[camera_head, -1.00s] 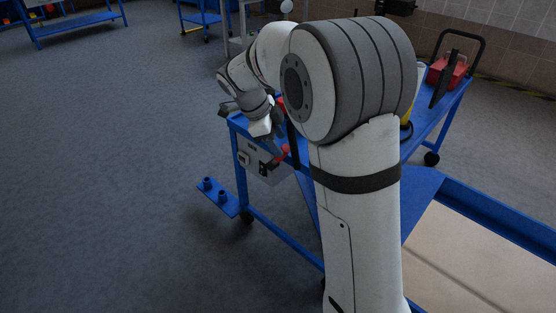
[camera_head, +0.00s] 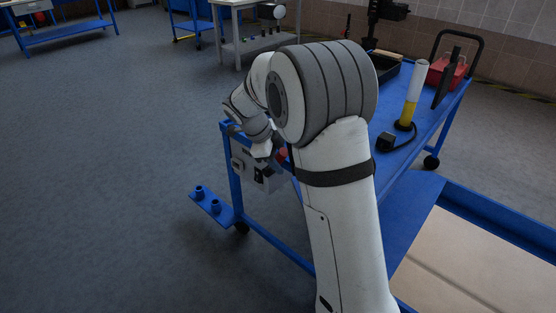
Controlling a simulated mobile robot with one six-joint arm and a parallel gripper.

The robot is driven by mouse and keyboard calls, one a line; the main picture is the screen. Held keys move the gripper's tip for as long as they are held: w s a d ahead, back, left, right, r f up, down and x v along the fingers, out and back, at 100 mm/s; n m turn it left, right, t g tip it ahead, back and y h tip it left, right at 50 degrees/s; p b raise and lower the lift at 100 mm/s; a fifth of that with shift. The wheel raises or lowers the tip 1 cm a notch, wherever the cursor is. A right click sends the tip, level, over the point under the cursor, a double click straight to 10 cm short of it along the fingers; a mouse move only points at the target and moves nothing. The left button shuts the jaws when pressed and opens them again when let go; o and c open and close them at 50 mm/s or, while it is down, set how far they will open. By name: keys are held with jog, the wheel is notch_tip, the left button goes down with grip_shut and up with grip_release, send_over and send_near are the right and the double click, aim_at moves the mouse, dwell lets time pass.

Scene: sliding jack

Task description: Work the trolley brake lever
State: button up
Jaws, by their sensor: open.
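The blue trolley (camera_head: 229,180) stands in the middle, its near left end facing my arm. A grey box (camera_head: 243,168) with small switches is mounted on that end below the top. A red part (camera_head: 282,154), possibly the brake lever's knob, shows at the end frame beside the box, partly hidden by my arm. My gripper (camera_head: 272,163) is open, small and dark, in front of the box's right side and close to the red part. I cannot tell whether it touches either one.
On the trolley top stand a yellow and white cylinder (camera_head: 410,95), a dark handheld device (camera_head: 388,141), a black tray (camera_head: 382,72) and a red box (camera_head: 446,74). A low blue bracket with two pegs (camera_head: 207,200) sticks out left. The floor at left is clear.

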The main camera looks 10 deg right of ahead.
jog(key=shift+c, duration=0.6)
grip_shut()
